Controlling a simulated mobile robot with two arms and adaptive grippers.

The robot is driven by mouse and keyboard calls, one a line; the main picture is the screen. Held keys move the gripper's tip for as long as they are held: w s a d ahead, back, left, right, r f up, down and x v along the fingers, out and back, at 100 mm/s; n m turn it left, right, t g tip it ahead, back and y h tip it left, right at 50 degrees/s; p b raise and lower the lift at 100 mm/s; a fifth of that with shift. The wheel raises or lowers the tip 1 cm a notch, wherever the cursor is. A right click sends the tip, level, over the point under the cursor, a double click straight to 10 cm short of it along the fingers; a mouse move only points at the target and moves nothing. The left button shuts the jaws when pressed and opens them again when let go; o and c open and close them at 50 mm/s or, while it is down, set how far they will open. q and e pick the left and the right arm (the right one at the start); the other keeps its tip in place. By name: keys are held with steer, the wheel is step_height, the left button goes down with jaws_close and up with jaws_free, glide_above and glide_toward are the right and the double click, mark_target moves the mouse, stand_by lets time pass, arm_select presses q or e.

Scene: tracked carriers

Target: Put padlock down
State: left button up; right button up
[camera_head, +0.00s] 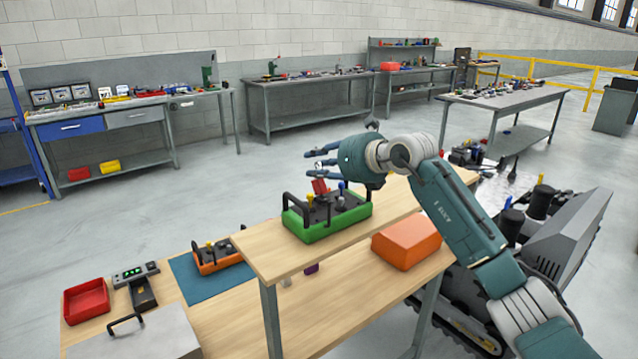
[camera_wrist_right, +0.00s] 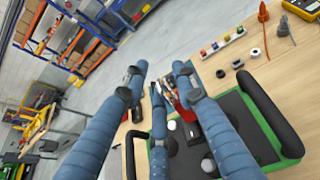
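A red padlock (camera_head: 320,186) sits tilted over the black top of a green carrier (camera_head: 330,224) with black handles, in the head view. It shows partly in the wrist view (camera_wrist_right: 183,91), beyond my fingers. My right gripper (camera_head: 322,157) is just above the padlock, its blue fingers pointing left. In the wrist view its fingers (camera_wrist_right: 160,80) are spread apart. No firm grip on the padlock shows, though the fingers partly hide it. The green carrier also shows in the wrist view (camera_wrist_right: 291,148). My left gripper is out of view.
Below left are an orange carrier (camera_head: 218,258) on a blue mat (camera_head: 200,283), a red bin (camera_head: 87,300) and a grey case (camera_head: 135,340).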

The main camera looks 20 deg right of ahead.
jaws_close()
steer(key=shift+r, duration=0.15)
